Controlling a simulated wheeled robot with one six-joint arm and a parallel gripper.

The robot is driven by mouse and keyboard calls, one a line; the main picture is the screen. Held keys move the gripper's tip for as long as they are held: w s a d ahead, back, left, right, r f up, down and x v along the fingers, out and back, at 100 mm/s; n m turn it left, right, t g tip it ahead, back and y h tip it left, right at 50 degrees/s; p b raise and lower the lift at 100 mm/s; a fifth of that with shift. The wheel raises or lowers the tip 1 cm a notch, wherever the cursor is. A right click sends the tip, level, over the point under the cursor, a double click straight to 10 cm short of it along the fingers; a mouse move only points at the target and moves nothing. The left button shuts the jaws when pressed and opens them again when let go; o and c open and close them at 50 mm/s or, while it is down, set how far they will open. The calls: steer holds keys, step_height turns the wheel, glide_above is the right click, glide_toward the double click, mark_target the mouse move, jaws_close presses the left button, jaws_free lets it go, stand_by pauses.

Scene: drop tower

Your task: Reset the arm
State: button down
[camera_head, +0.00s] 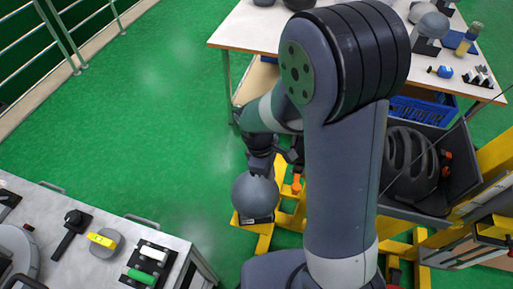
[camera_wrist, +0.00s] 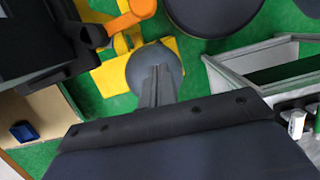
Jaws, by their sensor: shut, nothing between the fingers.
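My arm rises through the middle of the head view, bends at the top and reaches down on its left side. My gripper (camera_head: 262,168) hangs just above a grey ball (camera_head: 256,194) and covers part of its top. In the wrist view the thin fingers of my gripper (camera_wrist: 157,82) are together, with nothing held between them. They overlap the grey ball (camera_wrist: 154,60) in that view; I cannot tell whether they touch it.
The ball is by a yellow floor frame (camera_head: 262,240). A metal table (camera_head: 190,255) with tools stands at lower left. A white-topped table (camera_head: 235,30) stands behind. A dark bin with a helmet (camera_head: 408,163) is right. Green floor (camera_head: 150,110) is clear at left.

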steer(key=v, duration=0.8)
steer(key=shift+d+r, duration=0.3)
steer(key=shift+r, duration=0.15)
steer(key=shift+s, duration=0.1)
